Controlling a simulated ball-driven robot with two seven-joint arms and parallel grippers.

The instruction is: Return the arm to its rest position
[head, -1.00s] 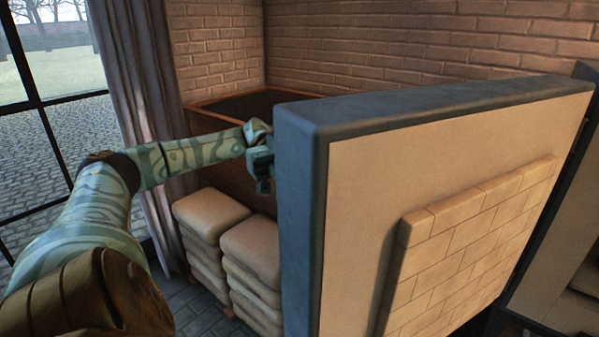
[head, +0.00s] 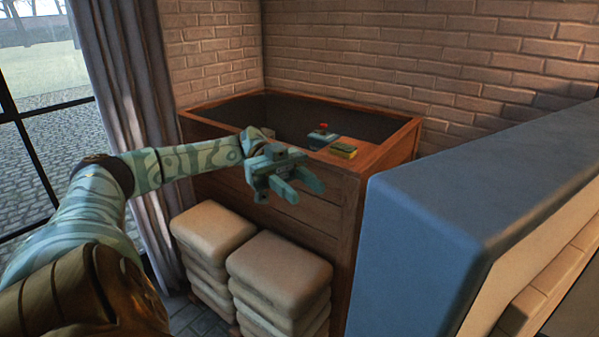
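My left arm reaches in from the left in the head view, with a teal patterned surface. My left gripper (head: 292,193) is in front of the near side of a wooden bin, above stacked sacks. Its two fingers are spread apart with nothing visible between them. I cannot tell whether it touches the bin. My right gripper is not in view.
A wooden bin (head: 345,205) with a dark interior stands by the brick wall. A small teal item with a red top (head: 321,136) and a yellow-green block (head: 344,151) sit at its corner. Sacks (head: 280,268) are stacked below. A thick blue-edged door (head: 440,215) fills the right.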

